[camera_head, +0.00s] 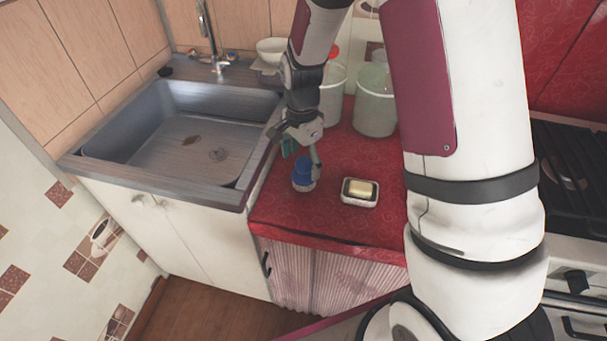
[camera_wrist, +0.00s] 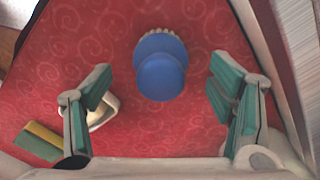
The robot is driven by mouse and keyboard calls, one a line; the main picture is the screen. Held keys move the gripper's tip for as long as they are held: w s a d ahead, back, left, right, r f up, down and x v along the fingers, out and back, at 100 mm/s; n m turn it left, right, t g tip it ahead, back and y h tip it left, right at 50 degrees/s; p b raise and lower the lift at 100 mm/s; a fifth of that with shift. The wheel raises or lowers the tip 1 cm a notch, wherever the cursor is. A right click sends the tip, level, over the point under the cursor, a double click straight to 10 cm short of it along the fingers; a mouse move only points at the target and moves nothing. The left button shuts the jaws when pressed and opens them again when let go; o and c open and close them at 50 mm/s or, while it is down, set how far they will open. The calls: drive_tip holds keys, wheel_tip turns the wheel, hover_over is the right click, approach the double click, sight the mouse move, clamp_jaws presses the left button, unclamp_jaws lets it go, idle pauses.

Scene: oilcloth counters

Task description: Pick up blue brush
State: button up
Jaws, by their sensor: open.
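The blue brush (camera_head: 303,174) stands on the red patterned oilcloth counter (camera_head: 340,219), with pale bristles at its base. In the wrist view the blue brush (camera_wrist: 160,68) shows from above, between the two fingers and a little beyond their tips. My gripper (camera_head: 301,157) is at the brush in the head view, just above and beside it. In the wrist view my gripper (camera_wrist: 162,92) is open, with its green-padded fingers wide apart on either side of the brush. I cannot tell whether a finger touches it.
A white soap dish (camera_head: 360,200) with yellow soap (camera_head: 362,189) stands right of the brush. A grey sink (camera_head: 180,137) lies to the left. Large containers (camera_head: 375,108) stand behind. A green and yellow sponge (camera_wrist: 38,143) shows at the lower left of the wrist view.

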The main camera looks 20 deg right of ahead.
sight(302, 174)
drive_tip(key=shift+f, duration=2.65)
drive_tip(key=shift+c, duration=0.5)
drive_tip(key=c, duration=1.1)
